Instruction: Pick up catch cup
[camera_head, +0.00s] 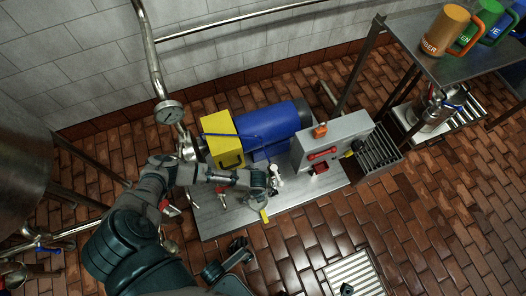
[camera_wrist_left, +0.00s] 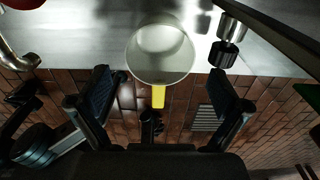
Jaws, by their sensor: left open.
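The catch cup is a pale grey round cup (camera_wrist_left: 160,52) with a yellow handle that points toward me. In the head view its yellow handle (camera_head: 264,215) shows at the front edge of the metal base plate, with the cup partly hidden by my gripper. My left gripper (camera_head: 266,183) reaches in from the left over the cup. In the left wrist view my left gripper (camera_wrist_left: 161,84) is open, with one finger on each side of the handle and no contact visible.
A blue motor (camera_head: 268,128) with a yellow block (camera_head: 222,140) stands behind the cup. A grey box (camera_head: 330,142) with a red handle is to the right. A pressure gauge (camera_head: 168,112) hangs on the left pipe. Coloured mugs stand on a table (camera_head: 425,55) at upper right.

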